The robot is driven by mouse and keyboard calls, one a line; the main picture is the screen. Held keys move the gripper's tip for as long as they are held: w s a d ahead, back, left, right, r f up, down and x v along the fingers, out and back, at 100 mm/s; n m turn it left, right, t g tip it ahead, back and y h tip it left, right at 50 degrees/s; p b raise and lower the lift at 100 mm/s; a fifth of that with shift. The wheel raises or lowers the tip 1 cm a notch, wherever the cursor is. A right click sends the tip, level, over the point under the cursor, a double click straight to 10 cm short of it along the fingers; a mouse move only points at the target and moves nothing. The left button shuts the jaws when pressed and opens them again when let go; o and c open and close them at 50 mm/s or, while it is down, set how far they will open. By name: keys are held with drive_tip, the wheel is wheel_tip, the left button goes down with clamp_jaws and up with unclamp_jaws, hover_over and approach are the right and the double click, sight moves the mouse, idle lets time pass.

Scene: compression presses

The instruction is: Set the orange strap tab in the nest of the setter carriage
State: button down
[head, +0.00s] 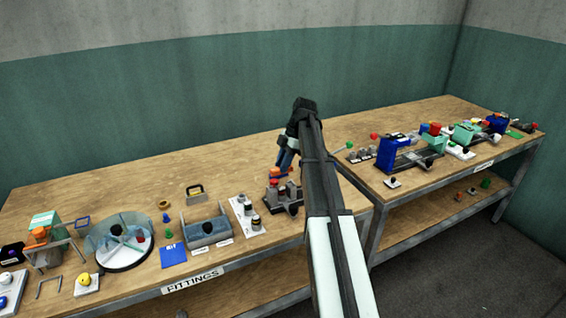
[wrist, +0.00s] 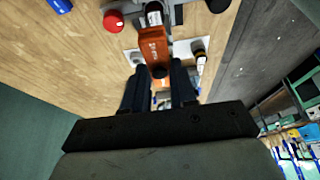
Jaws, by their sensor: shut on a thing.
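The orange strap tab (wrist: 152,42) shows in the wrist view, lettered and with a dark round end, between the fingers of my gripper (wrist: 159,76). My gripper is shut on it. In the head view my gripper (head: 284,162) is at the middle of the bench, with the orange tab (head: 279,173) at its fingertips. A dark grey fixture (head: 284,197) with knobs stands just below and in front of it. I cannot tell whether tab and fixture touch. Which part is the setter carriage's nest is not clear; my arm hides part of this area.
A white plate with knobs (head: 246,215) and a grey trough (head: 208,231) stand to the left. A round clear-walled drum (head: 121,243) stands farther left. Blue and teal presses (head: 400,152) stand on the right bench. Bare wood lies behind the fixture.

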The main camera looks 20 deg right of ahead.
drive_tip(key=shift+f, duration=3.5)
drive_tip(key=c, duration=0.8)
unclamp_jaws()
drive_tip(key=shift+r, duration=0.1)
drive_tip(key=v, duration=1.3)
drive_tip(key=shift+d+r, duration=0.2)
drive_tip(key=shift+d, duration=0.05)
